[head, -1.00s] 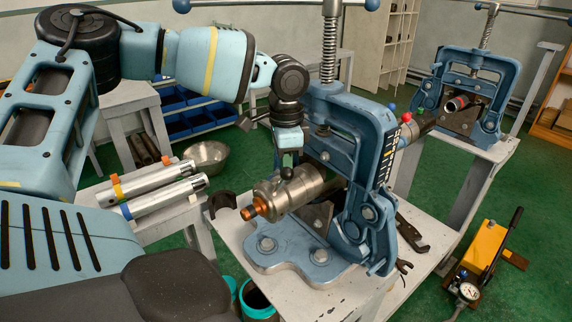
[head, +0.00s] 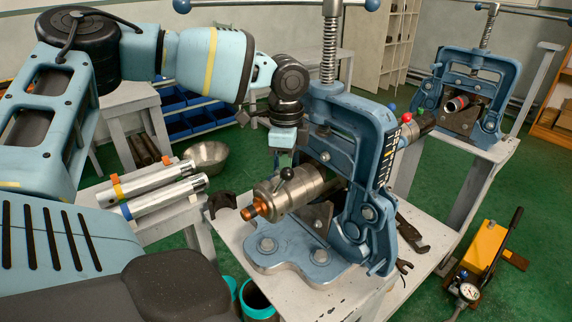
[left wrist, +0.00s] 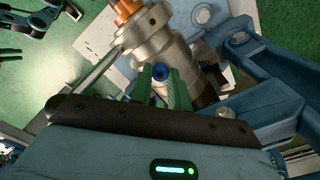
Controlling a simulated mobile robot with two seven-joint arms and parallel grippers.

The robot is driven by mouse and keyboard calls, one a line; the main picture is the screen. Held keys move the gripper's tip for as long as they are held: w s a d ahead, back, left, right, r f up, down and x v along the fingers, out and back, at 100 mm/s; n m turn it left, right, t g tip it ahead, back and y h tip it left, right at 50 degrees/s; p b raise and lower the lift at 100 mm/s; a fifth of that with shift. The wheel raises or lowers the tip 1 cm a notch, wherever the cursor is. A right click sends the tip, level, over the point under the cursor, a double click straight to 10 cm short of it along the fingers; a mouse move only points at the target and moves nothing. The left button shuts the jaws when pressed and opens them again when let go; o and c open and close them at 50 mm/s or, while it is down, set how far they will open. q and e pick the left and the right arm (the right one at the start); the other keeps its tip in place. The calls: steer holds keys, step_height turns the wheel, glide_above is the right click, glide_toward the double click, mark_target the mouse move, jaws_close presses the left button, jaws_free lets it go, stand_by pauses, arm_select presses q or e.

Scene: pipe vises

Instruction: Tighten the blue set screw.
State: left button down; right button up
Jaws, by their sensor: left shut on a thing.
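A steel cylinder (head: 293,188) with a copper-coloured end lies clamped in the blue pipe vise (head: 350,160) on the near bench. The blue set screw (left wrist: 160,73) stands on the cylinder's upper side in the left wrist view; a dark knob (head: 287,173) shows there in the head view. My left gripper (left wrist: 162,82) is above the cylinder, its green fingers on both sides of the screw and shut on it. It also shows in the head view (head: 281,155), where its fingertips are hard to make out. My right gripper is not in view.
The vise frame stands close to the right of my left gripper. A wrench (head: 411,232) lies on the bench behind the vise. Silver pipes (head: 163,195) lie on a left bench, near a metal bowl (head: 207,157). A second vise (head: 468,90) and a yellow pump (head: 482,248) are right.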

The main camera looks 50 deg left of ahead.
arm_select(q)
steer(key=shift+w+r, duration=0.15)
steer(key=shift+r, duration=0.1)
steer(key=c, duration=1.5)
jaws_free()
steer(key=shift+o, duration=0.9)
steer(key=shift+f, duration=0.15)
steer(key=shift+r, duration=3.95)
